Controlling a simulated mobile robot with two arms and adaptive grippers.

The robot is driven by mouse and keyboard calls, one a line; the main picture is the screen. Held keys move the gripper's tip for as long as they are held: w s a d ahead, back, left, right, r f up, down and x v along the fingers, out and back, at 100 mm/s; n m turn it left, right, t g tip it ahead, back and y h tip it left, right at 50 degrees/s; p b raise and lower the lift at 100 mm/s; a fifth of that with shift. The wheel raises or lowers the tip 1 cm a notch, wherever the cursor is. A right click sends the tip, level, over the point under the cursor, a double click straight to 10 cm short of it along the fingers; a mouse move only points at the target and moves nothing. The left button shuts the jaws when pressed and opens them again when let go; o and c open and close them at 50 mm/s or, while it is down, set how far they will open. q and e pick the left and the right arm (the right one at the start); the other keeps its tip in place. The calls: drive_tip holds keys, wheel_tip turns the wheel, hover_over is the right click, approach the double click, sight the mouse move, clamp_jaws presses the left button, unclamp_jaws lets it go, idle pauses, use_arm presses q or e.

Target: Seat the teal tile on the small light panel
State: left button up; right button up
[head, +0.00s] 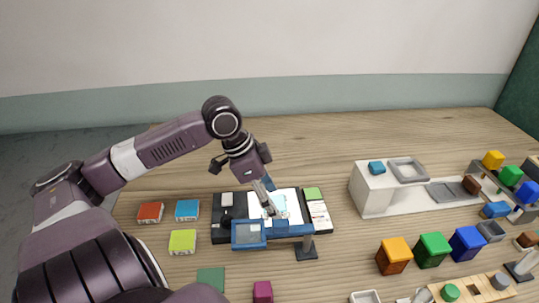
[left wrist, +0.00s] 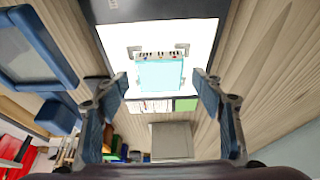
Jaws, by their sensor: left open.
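The teal tile (left wrist: 160,73) looks pale cyan and lies flat on the bright white light panel (left wrist: 112,45), between small grey corner brackets; whether it is fully down between them I cannot tell. In the head view the tile (head: 281,203) is partly hidden by my gripper on the panel (head: 290,197). My left gripper (head: 268,202) reaches down over the panel. In the left wrist view its two fingers (left wrist: 163,90) are apart, one on each side of the tile's near edge, with visible gaps. My right gripper is out of view.
A blue framed window (head: 249,234) on a stand (head: 307,249) is close in front of the panel. Red, blue and yellow-green boxes lie left, a flat green square (head: 210,279) in front. A white block (head: 372,190) and coloured cubes stand right. Table behind the panel is clear.

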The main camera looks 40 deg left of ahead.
use_arm(q)
drive_tip(key=v, duration=1.2)
